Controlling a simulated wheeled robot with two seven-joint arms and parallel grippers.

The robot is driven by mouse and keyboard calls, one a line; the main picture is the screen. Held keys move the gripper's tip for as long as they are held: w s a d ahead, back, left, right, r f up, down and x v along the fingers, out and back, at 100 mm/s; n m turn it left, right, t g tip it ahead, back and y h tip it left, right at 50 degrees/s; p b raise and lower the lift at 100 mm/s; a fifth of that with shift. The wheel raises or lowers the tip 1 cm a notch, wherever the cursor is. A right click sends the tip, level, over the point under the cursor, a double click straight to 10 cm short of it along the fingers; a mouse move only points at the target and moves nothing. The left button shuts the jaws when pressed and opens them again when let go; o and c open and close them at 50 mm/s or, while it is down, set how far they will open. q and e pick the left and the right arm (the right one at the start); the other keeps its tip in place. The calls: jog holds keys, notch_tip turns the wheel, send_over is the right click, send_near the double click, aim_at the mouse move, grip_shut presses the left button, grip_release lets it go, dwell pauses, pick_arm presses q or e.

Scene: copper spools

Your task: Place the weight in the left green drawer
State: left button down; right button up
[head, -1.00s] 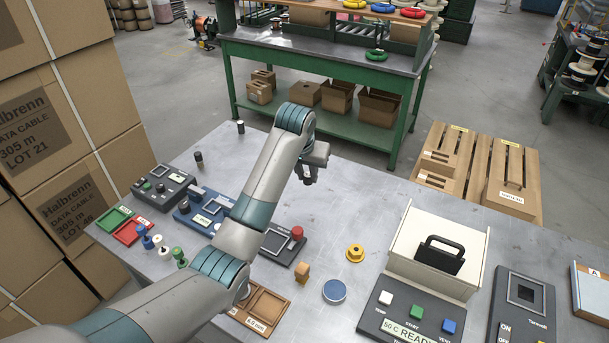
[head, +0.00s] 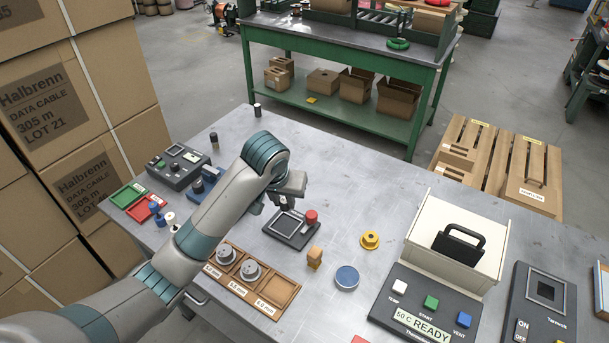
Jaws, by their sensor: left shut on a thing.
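My left gripper (head: 286,200) points down above the far edge of a dark square device with a red knob (head: 310,216). It is shut on a small dark piece, mostly hidden by the fingers, so I cannot tell whether it is the weight. A shallow green tray (head: 124,195) lies at the left table edge beside a red tray (head: 146,207); no other green drawer is clear. A yellow round piece with a knob (head: 369,240) stands on the table. My right gripper is not in view.
A wooden tray (head: 281,291) holds two grey knobbed discs. Small pegs and a grey device (head: 178,166) are at left. The far middle of the table is clear.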

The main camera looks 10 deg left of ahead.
pick_arm(q)
jog(key=s+f, duration=0.1)
jog(key=s, duration=0.3)
jog(key=s+a+f, duration=0.1)
jog(key=s, duration=0.2)
jog(key=s+f+b, duration=0.1)
jog(key=s, duration=0.3)
jog(key=shift+s+a+f, duration=0.2)
jog(key=shift+s+a, duration=0.15)
jog(key=shift+a, duration=0.05)
jog(key=shift+r, duration=0.1)
